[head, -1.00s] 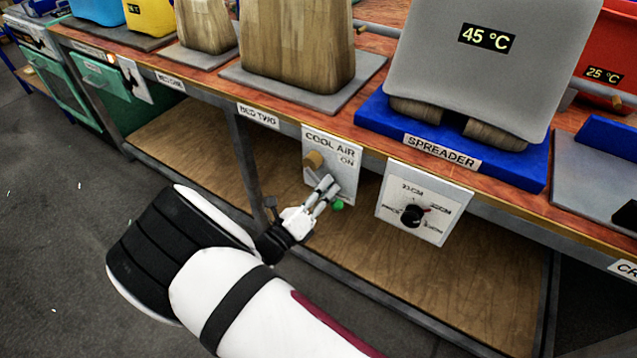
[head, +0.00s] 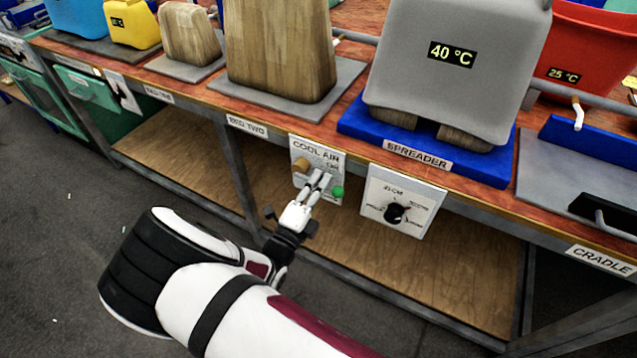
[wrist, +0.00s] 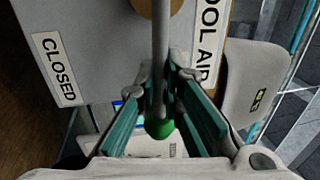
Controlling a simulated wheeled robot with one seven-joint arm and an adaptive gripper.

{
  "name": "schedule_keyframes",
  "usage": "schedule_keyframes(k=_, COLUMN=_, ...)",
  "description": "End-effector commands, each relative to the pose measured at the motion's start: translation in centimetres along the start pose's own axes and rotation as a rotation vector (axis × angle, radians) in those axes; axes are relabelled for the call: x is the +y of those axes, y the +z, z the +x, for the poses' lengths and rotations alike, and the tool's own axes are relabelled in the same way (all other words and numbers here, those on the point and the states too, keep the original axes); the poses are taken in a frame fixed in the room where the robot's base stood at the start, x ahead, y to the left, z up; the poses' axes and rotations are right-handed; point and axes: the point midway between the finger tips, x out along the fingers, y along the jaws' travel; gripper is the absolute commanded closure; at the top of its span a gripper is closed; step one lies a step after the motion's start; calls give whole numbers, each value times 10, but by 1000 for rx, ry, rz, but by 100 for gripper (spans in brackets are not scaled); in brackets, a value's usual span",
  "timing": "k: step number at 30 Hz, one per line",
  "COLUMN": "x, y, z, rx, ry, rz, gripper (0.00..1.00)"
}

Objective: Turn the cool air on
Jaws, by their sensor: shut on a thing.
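The ball (wrist: 159,128) sits between the fingers in the wrist view. A CLOSED label (wrist: 59,70) also shows there.
The dial panel (head: 400,203) is close to the right of my gripper. The grey bag (head: 455,90) reading 40 °C sits above on the blue SPREADER base (head: 365,125). A wooden block (head: 280,45) stands behind. The shelf (head: 390,265) below is empty.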

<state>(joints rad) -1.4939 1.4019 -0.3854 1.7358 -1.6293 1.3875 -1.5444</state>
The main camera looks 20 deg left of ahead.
Motion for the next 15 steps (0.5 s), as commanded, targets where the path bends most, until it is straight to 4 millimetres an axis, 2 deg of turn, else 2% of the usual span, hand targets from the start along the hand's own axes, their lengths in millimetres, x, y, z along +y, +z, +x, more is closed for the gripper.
schedule_keyframes(k=15, x=-2, y=2, z=-2, rx=-12, ry=2, rz=-37, gripper=100)
